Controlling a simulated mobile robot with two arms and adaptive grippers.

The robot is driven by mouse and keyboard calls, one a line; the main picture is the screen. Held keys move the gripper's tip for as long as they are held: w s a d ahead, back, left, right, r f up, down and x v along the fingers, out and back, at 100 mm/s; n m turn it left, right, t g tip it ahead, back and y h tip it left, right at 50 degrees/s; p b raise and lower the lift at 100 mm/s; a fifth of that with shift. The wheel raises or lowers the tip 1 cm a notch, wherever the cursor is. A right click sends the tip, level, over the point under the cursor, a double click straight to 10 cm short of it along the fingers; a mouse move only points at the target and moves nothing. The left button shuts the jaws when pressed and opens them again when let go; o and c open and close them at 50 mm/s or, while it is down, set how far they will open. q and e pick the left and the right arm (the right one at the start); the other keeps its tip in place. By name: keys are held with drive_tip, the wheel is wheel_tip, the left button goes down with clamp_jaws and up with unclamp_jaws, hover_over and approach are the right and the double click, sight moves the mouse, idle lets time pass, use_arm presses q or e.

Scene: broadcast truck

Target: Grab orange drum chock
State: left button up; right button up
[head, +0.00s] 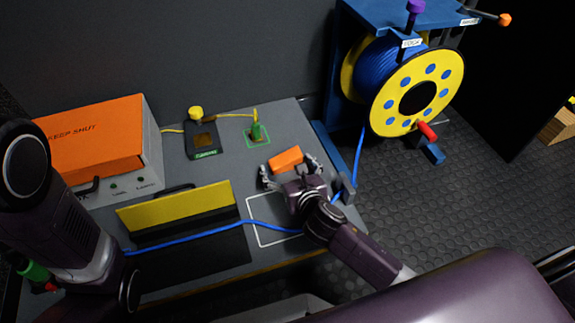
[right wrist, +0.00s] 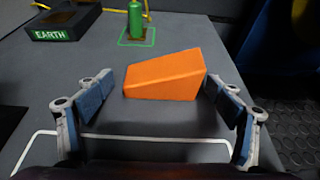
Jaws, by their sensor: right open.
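The orange drum chock (head: 286,160) is a small wedge lying on the grey bench top, near its right side. In the right wrist view the chock (right wrist: 165,76) sits between the open fingers, its tall end to the right. My right gripper (head: 291,172) is open, with one finger on each side of the chock. In the right wrist view my right gripper (right wrist: 160,98) shows a gap at the left finger, and the right finger is close to the chock's right end; I cannot tell if it touches. My left arm comes in at the left; its gripper fingers are not visible.
A green item (head: 257,132) stands in a green square behind the chock. A black EARTH box (head: 202,139) is left of it. A blue cable (head: 190,239) crosses the bench front. The yellow cable drum (head: 444,90) stands right. An orange-lidded box (head: 95,135) is at left.

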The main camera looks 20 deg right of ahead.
drive_tip(key=shift+c, duration=0.6)
drive_tip(key=c, duration=1.2)
drive_tip(key=shift+c, duration=0.2)
